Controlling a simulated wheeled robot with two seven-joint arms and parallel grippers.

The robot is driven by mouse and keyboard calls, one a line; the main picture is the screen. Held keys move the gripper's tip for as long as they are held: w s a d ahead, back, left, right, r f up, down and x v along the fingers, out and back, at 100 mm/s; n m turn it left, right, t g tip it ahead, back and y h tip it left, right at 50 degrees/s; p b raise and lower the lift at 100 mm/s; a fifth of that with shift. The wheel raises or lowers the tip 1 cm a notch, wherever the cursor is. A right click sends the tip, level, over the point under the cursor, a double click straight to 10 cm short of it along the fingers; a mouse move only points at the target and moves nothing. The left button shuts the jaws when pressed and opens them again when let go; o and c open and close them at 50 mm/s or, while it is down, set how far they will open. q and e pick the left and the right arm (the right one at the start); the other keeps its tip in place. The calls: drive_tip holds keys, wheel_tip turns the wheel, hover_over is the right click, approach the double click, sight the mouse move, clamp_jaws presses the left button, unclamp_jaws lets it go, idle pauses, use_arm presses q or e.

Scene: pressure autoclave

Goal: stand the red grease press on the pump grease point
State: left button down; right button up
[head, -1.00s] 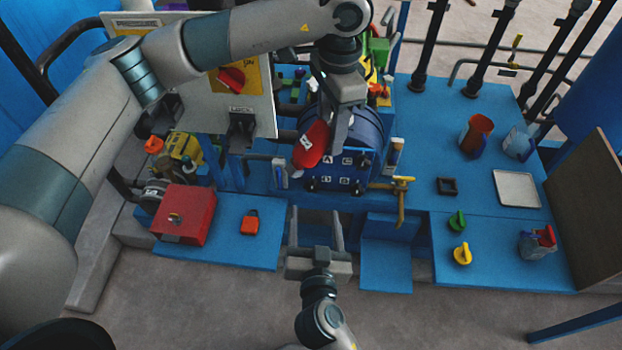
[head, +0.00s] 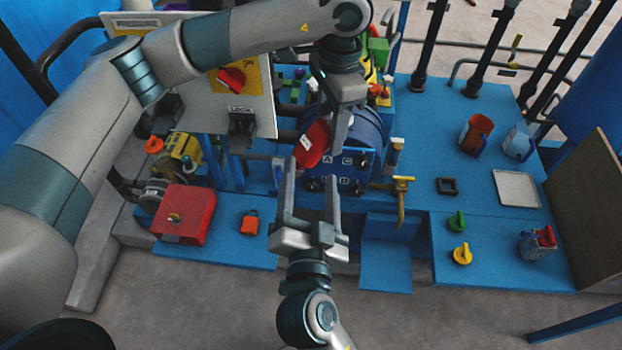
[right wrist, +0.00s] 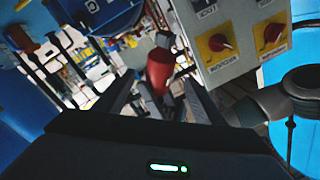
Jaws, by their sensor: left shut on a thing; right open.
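The red grease press (head: 312,148), with a white label, is held tilted in front of the blue drum of the autoclave. My left gripper (head: 338,128) is shut on it from the upper right. My right gripper (head: 311,172) is open and empty, its fingers pointing up just below the press. In the right wrist view the press (right wrist: 159,72) shows ahead, between the open fingers, with no clear contact. A yellow machine with a green part (head: 186,149), perhaps the pump, stands at the left. I cannot make out the grease point.
A red box (head: 184,214) and a red padlock (head: 250,222) are on the blue platform at the left. The panel with switches (head: 225,90) stands near my left arm. A brass tap (head: 402,187) sticks out right of the drum. The right platform has free room.

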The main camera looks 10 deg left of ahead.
sight(312, 133)
drive_tip(key=shift+w+a, duration=0.2)
drive_tip(key=shift+w, duration=1.8)
drive_tip(key=shift+w+a, duration=0.15)
drive_tip(key=shift+w, duration=1.8)
drive_tip(key=shift+w+a, duration=0.2)
drive_tip(key=shift+w, duration=1.8)
drive_tip(key=c, duration=1.2)
use_arm(q)
drive_tip(key=c, duration=0.9)
unclamp_jaws()
drive_tip(key=shift+c, duration=0.2)
use_arm(e)
drive_tip(key=c, duration=0.3)
use_arm(q)
drive_tip(key=r, duration=1.2)
drive_tip(key=shift+w+d, duration=0.2)
drive_tip(key=shift+w, duration=0.15)
